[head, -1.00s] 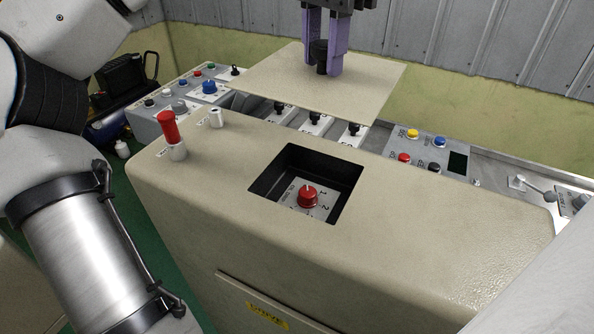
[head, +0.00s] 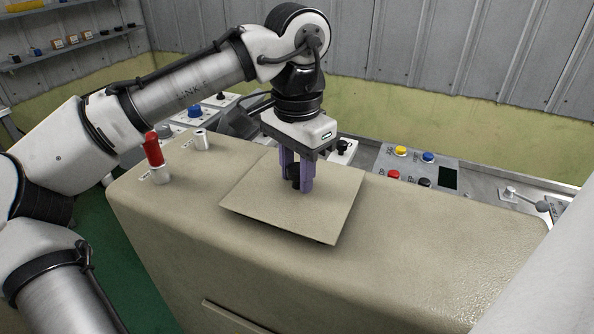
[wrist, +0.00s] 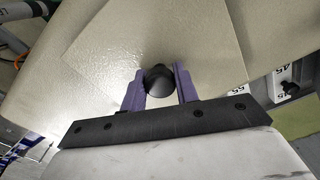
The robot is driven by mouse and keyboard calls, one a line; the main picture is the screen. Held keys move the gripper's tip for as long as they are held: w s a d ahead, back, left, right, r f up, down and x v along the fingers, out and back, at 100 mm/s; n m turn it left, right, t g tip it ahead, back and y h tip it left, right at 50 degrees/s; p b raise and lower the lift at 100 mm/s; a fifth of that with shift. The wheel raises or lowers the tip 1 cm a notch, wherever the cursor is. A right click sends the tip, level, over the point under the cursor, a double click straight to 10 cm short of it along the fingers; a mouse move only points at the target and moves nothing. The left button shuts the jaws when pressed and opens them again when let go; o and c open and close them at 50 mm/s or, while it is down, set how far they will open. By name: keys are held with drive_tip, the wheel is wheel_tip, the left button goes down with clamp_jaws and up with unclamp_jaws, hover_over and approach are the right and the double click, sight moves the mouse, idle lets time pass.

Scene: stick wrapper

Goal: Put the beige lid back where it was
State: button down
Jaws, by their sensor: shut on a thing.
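The beige lid (head: 270,212) is a flat square plate with a black knob (head: 293,172) in its middle. My gripper (head: 298,183) has purple fingers and is shut on the knob, coming from above. The wrist view also shows the knob (wrist: 159,80) between the fingers, with the lid (wrist: 140,45) beyond. The lid is over the top of the beige cabinet (head: 400,240). A dark strip shows under its front right edge, so that edge looks slightly raised. The square opening with the red dial is hidden beneath the lid. Whether the lid touches the cabinet there I cannot tell.
A red-handled knob (head: 154,150) and a small white cylinder (head: 200,140) stand on the cabinet's left part. Behind it is a panel with yellow (head: 401,152) and blue (head: 428,157) buttons. The cabinet top to the right is clear.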

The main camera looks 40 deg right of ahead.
sight(297, 168)
drive_tip(key=shift+f, duration=0.3)
drive_tip(key=shift+f, duration=0.1)
drive_tip(key=shift+f, duration=0.4)
drive_tip(key=shift+f, duration=0.1)
drive_tip(key=c, duration=1.1)
unclamp_jaws()
drive_tip(key=shift+o, duration=0.2)
wheel_tip(297, 168, up, 13)
